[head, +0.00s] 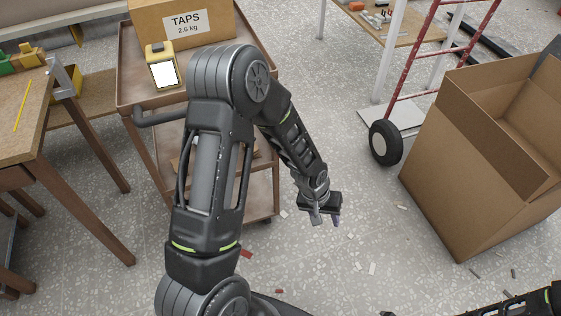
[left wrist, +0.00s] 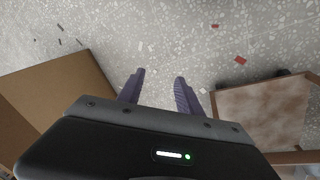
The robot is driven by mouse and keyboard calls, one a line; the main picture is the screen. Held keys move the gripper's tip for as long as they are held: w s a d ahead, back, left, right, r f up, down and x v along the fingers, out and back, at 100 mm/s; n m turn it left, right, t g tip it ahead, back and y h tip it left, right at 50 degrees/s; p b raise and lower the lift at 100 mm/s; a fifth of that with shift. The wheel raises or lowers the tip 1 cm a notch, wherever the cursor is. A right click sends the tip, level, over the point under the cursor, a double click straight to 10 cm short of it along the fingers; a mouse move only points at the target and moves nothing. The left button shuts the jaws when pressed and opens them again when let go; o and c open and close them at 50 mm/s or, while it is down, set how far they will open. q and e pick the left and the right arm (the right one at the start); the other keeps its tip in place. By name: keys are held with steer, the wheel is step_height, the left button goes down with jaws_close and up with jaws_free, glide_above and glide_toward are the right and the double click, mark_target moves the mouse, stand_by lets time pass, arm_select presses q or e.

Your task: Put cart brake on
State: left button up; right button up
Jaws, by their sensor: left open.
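The cart (head: 125,62) is a brown frame with a top tray, a lower shelf and a grey handle (head: 160,117). It stands behind my left arm, which hides much of it. A dark caster (head: 265,220) shows at its near right foot. I cannot make out a brake lever. My left gripper (head: 326,221) points down, open and empty, to the right of the cart and apart from it. In the left wrist view, its purple fingers (left wrist: 160,88) are spread over bare floor, with the cart (left wrist: 262,112) at the right. Part of my right arm shows at lower right; its gripper is out of sight.
A TAPS box (head: 182,27) and a yellow device (head: 162,68) sit on the cart. A wooden bench (head: 22,125) stands at left. A large open carton (head: 475,160) and a red hand truck (head: 408,72) stand at right. Scraps litter the otherwise open floor (head: 350,275).

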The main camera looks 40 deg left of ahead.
arm_select(q)
steer(key=w+a+r+n+y+b, duration=0.2)
steer(key=w+a+r+b, duration=0.1)
steer(key=a, duration=0.8)
steer(key=w+a+r+n+t+y+b, duration=0.1)
steer(key=w+a+r+n+y+b, duration=0.2)
steer(key=w+a+r, duration=0.2)
steer(key=a+r, duration=0.3)
steer(key=a, duration=0.2)
steer(key=shift+w+a, duration=0.4)
arm_select(e)
step_height(320, 180, down, 9)
arm_select(q)
steer(key=b+x, duration=0.1)
steer(key=x, duration=0.6)
steer(key=shift+w+a+f, duration=0.15)
steer(key=shift+w+f, duration=0.05)
steer(key=shift+f, duration=0.1)
arm_select(e)
steer(key=shift+f, duration=0.55)
arm_select(q)
steer(key=shift+c, duration=0.3)
jaws_close()
